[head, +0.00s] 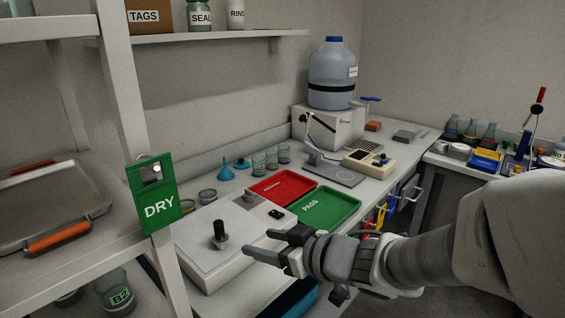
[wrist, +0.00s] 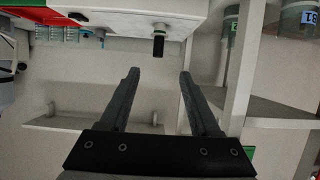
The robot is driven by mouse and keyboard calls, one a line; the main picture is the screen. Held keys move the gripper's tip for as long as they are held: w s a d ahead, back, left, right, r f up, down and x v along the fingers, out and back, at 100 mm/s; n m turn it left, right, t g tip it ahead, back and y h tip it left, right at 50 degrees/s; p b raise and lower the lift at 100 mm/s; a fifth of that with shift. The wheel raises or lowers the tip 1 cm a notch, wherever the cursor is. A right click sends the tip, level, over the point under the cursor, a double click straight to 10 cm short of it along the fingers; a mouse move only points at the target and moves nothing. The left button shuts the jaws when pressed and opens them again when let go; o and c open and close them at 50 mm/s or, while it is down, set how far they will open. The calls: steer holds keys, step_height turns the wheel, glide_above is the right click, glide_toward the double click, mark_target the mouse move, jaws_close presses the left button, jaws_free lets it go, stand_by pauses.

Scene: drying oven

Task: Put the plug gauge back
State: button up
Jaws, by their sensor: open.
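A dark upright piece (head: 219,232) with a black top and a metal collar stands on the white box (head: 195,262) at the left of the bench. It looks like the plug gauge, but I cannot tell for sure that it is not a knob. It also shows in the wrist view as a short black cylinder (wrist: 158,46) beyond my fingertips, in line with the gap between them. My gripper (head: 262,243) is open and empty, to the right of the dark piece and apart from it. In the wrist view its two fingers (wrist: 159,74) have nothing between them.
A red tray (head: 283,186) and a green PASS tray (head: 335,209) lie behind my gripper. A shelf post with a green DRY sign (head: 158,208) rises left of the white box. Beakers (head: 259,163), a blue funnel (head: 226,168) and a large bottle (head: 333,75) stand farther back.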

steer(key=a+p, duration=0.1)
steer(key=p, duration=0.4)
glide_toward(222, 231)
steer(key=x, duration=0.5)
steer(key=shift+s+a, duration=0.15)
steer(key=shift+x, duration=3.2)
jaws_close()
